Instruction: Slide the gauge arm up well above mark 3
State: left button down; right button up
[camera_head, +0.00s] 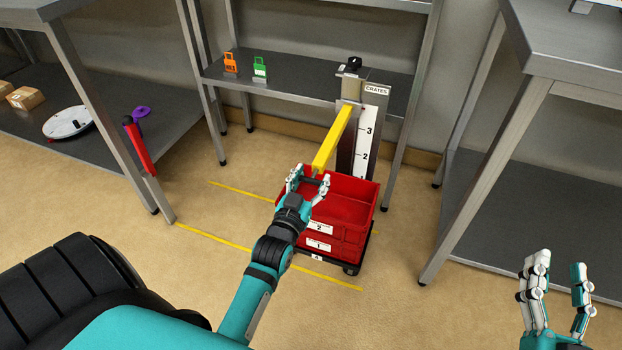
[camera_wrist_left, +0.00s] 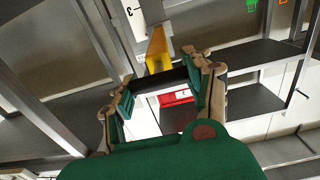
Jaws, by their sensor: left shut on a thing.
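The yellow gauge arm (camera_head: 331,139) sticks out from the upright post (camera_head: 360,95) toward me, over the red crates (camera_head: 345,205). At the post its carriage appears level with a point above mark 3 (camera_head: 369,130) on the white scale, just below the CRATES label (camera_head: 376,90). My left gripper (camera_head: 311,177) is shut on the arm's near end. In the left wrist view a dark bar at the end of the yellow arm (camera_wrist_left: 157,50) lies between the fingers (camera_wrist_left: 160,85). My right gripper (camera_head: 556,285) is open and empty at the lower right.
The red crates are stacked on a low wheeled base (camera_head: 351,269) between yellow floor lines (camera_head: 330,283). Steel tables stand left and right (camera_head: 560,38).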

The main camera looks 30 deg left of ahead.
pick_arm(q)
jog(key=shift+r, duration=0.2)
jog(key=shift+c, duration=2.4)
grip_release()
jog(key=shift+f, duration=0.1)
jog(key=shift+s+f, duration=0.1)
jog(key=shift+s+d, duration=0.1)
jog(key=shift+s, duration=0.2)
jog(key=v, duration=0.6)
jog(key=shift+s, duration=0.35)
